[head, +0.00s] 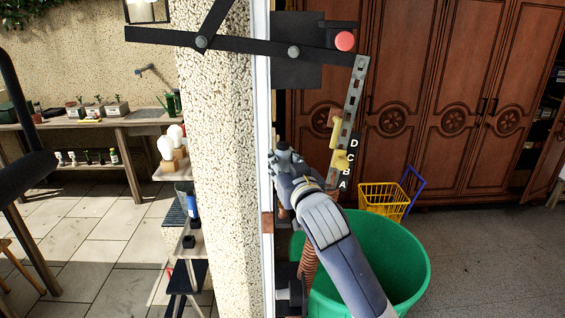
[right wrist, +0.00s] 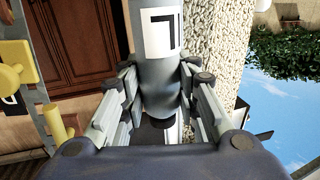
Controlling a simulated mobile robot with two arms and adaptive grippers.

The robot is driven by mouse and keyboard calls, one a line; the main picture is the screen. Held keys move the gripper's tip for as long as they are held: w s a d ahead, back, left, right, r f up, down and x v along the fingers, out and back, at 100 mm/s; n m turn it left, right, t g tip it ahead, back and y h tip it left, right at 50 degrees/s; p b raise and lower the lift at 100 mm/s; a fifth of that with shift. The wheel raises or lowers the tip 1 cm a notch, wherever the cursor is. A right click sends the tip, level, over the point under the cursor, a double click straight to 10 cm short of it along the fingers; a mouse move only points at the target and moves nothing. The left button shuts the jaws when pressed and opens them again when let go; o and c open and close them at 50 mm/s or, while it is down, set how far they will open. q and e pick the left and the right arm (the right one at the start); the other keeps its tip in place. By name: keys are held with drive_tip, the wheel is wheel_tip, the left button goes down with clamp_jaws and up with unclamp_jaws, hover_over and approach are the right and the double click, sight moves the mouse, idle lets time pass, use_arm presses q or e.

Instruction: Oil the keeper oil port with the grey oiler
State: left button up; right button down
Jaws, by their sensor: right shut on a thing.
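My right gripper (head: 284,160) is beside the pale edge of the wall opening in the head view. In the right wrist view my right gripper (right wrist: 160,85) is shut around a grey cylinder with a white label, which looks like the grey oiler (right wrist: 155,60). The oiler's lower end shows between the fingers; its top runs out of the picture. In the head view I cannot make out the oiler at the gripper. I cannot pick out the keeper oil port for sure. My left gripper is not in view.
A slotted metal strip (head: 354,95) with yellow pegs (head: 341,160) and a lettered black plate (head: 348,163) hangs right of the gripper. Dark bars (head: 240,46) and a red knob (head: 345,41) are above. A green tub (head: 410,255) and yellow basket (head: 380,198) stand below right.

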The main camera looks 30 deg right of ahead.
sight(283, 143)
drive_tip(key=shift+f, duration=0.45)
drive_tip(key=shift+f, duration=0.1)
idle(0.4)
wheel_tip(283, 143, up, 7)
drive_tip(key=p, duration=0.7)
drive_tip(key=shift+r, duration=0.2)
